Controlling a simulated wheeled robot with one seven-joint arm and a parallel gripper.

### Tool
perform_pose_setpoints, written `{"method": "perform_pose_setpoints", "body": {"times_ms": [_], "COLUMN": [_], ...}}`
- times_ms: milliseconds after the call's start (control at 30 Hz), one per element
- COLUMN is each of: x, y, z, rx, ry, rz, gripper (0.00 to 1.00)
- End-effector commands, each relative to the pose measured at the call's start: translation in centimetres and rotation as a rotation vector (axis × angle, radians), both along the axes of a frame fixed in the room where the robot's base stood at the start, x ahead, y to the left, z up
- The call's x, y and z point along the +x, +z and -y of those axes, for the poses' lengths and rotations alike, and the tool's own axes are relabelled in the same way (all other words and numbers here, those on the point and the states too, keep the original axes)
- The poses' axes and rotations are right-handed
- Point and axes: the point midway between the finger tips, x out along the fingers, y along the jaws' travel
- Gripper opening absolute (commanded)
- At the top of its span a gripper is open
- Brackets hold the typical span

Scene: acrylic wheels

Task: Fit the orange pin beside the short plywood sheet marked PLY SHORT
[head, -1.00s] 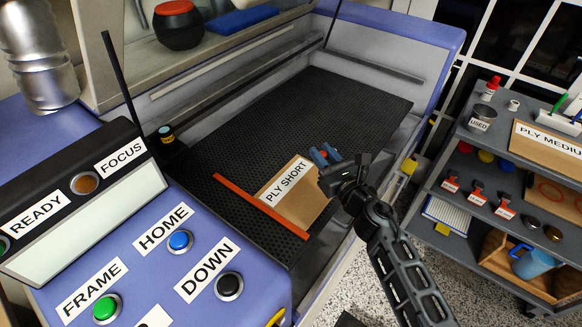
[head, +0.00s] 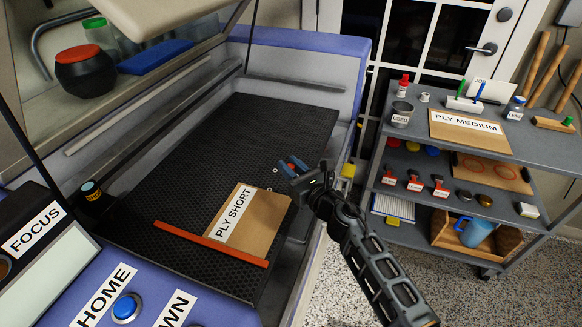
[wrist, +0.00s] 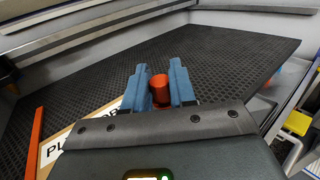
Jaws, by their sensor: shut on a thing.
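The short plywood sheet marked PLY SHORT (head: 262,216) lies flat on the black perforated bed (head: 190,170). My gripper (head: 292,166) is above the bed, just beyond the sheet's far right corner in the head view. In the wrist view, its blue fingers (wrist: 160,85) are shut on the orange pin (wrist: 160,90), whose round top shows between them. The pin's lower end is hidden. The sheet shows partly in the wrist view (wrist: 54,142), with its label partly covered by my gripper.
An orange bar (head: 210,244) lies along the sheet's near edge. Small pale rings (head: 275,170) are on the bed near my gripper. The machine's walls enclose the bed, and its far part is clear. A grey cart (head: 400,155) at the right holds the PLY MEDIUM sheet (head: 470,136).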

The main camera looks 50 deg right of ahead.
Motion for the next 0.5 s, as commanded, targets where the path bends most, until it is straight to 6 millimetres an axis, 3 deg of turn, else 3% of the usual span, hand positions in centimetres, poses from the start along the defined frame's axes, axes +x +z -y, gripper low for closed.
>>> {"method": "perform_pose_setpoints", "body": {"times_ms": [500], "x": [0.0], "y": [-4.7], "z": [0.0], "rx": [0.000], "ry": [0.000], "rz": [0.000], "gripper": [0.00]}}
